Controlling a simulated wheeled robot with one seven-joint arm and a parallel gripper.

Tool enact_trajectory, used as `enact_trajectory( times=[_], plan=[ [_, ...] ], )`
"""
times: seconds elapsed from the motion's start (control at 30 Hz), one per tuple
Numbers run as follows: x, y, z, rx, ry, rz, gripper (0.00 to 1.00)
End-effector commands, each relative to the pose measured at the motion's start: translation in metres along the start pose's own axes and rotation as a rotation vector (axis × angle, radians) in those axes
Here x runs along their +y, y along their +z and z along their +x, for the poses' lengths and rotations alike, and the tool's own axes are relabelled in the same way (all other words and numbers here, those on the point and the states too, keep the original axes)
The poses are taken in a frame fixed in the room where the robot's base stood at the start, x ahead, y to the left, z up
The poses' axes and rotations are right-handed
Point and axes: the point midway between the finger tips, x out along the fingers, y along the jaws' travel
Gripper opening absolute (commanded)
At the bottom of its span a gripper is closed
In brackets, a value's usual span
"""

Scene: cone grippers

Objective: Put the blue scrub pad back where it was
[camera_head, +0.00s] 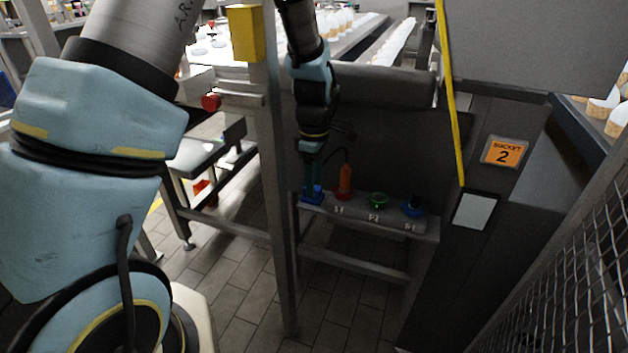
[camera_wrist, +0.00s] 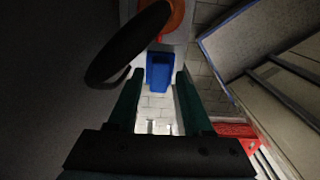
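A blue object (camera_head: 312,194), which looks like the scrub pad, is at the left end of a grey ledge below my gripper. It also shows in the wrist view (camera_wrist: 160,72), just beyond and between my fingertips. My gripper (camera_head: 309,180) points down over it. In the wrist view the two green fingers are apart, with floor visible between them and a narrow gap seeming to lie on each side of the blue object. Whether a fingertip touches it is hard to tell. A second blue item (camera_head: 412,209) sits at the ledge's right end.
On the ledge (camera_head: 343,212), a red-orange upright item (camera_head: 345,182) stands close right of my gripper, with a green item (camera_head: 377,200) further right. A metal post (camera_head: 275,180) rises at the left. A dark panel is behind; an orange sign (camera_head: 505,152) is at the right.

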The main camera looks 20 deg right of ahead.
Motion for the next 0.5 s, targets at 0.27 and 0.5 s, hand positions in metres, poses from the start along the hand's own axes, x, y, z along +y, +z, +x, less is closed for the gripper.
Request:
enact_trajectory(
  times=[0.27, 0.5],
  plan=[
    [0.0, 0.0, -0.001, 0.0, 0.001, 0.0, 0.59],
    [0.002, 0.0, -0.022, 0.0, 0.005, 0.0, 0.59]
  ],
)
